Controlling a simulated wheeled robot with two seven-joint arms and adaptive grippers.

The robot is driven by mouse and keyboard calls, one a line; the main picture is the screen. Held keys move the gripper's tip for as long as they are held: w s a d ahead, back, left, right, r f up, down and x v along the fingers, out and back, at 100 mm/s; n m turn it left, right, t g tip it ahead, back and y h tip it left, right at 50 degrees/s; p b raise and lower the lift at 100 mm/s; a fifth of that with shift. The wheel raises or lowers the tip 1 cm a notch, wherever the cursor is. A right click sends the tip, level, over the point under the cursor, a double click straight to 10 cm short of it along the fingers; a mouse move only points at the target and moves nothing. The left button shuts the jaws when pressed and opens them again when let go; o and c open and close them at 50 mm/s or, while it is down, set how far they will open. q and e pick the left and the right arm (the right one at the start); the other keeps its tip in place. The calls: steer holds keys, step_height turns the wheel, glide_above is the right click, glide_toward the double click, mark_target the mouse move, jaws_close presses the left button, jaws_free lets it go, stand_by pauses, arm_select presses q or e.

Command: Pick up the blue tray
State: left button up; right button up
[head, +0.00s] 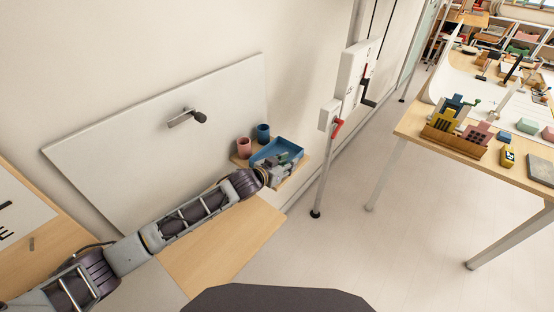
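The blue tray (290,146) sits on a small wooden shelf (302,168) beside the white panel, near the middle of the head view. My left arm reaches in from the lower left. My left gripper (281,167) is at the tray's near side and overlaps it in the picture, hiding part of its near wall and inside. Whether it touches the tray, and whether its fingers are open or shut, I cannot tell. My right gripper is not in view.
A pink cup (244,147) and a dark blue cup (263,133) stand left of the tray. A metal post with a red lever (337,128) stands to the right. A table (408,128) with toy buildings is farther right. Open floor lies between.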

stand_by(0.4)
arm_select(q)
jaws_close()
steer(key=shift+r, duration=0.1)
step_height(320, 180, up, 10)
stand_by(0.8)
stand_by(0.4)
